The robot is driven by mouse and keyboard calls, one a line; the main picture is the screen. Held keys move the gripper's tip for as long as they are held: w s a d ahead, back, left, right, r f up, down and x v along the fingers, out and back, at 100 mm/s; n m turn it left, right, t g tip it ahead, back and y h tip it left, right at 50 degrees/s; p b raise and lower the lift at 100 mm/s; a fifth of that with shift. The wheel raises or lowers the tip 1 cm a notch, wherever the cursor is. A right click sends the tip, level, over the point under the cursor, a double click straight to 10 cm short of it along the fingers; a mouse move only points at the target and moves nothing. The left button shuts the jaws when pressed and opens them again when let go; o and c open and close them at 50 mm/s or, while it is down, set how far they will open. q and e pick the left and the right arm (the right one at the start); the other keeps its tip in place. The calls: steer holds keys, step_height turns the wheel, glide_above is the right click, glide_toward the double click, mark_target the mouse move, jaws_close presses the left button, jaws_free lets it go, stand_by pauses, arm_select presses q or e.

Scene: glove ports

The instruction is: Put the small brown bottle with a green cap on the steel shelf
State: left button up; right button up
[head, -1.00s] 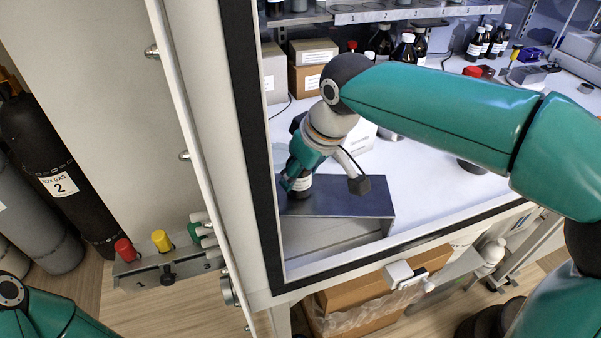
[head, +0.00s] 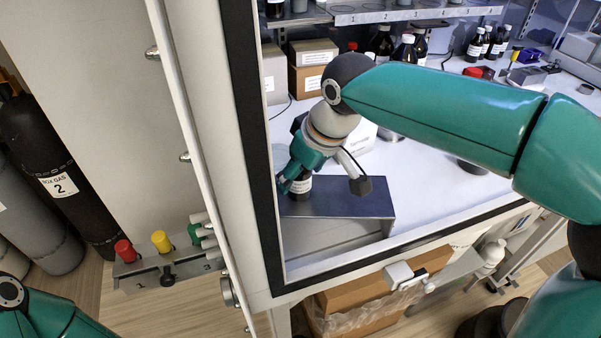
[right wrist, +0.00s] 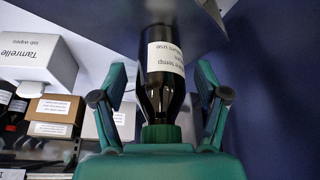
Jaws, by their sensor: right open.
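The small brown bottle with a white label (head: 300,187) stands upright on the low steel shelf (head: 350,199), near its left end. In the right wrist view the bottle (right wrist: 165,80) shows its green cap (right wrist: 161,133) close to my palm, and its base meets the grey shelf surface (right wrist: 95,18). My right gripper (head: 295,178) is around the bottle from above. Its two fingers (right wrist: 162,88) are spread, with a gap visible on both sides of the bottle. In the head view the gripper hides the cap. Of my left arm only a link shows at bottom left; its gripper is out of view.
The dark window frame (head: 250,130) runs close to the left of the shelf. A white box (head: 361,137) and brown cartons (head: 306,79) stand behind. Dark bottles (head: 403,50) stand farther back. The white worktop (head: 430,200) right of the shelf is clear.

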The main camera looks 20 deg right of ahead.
steer(key=v, duration=1.1)
steer(key=shift+r+p, duration=0.2)
steer(key=shift+p, duration=0.1)
steer(key=shift+s+d+f, duration=0.1)
steer(key=shift+s, duration=0.15)
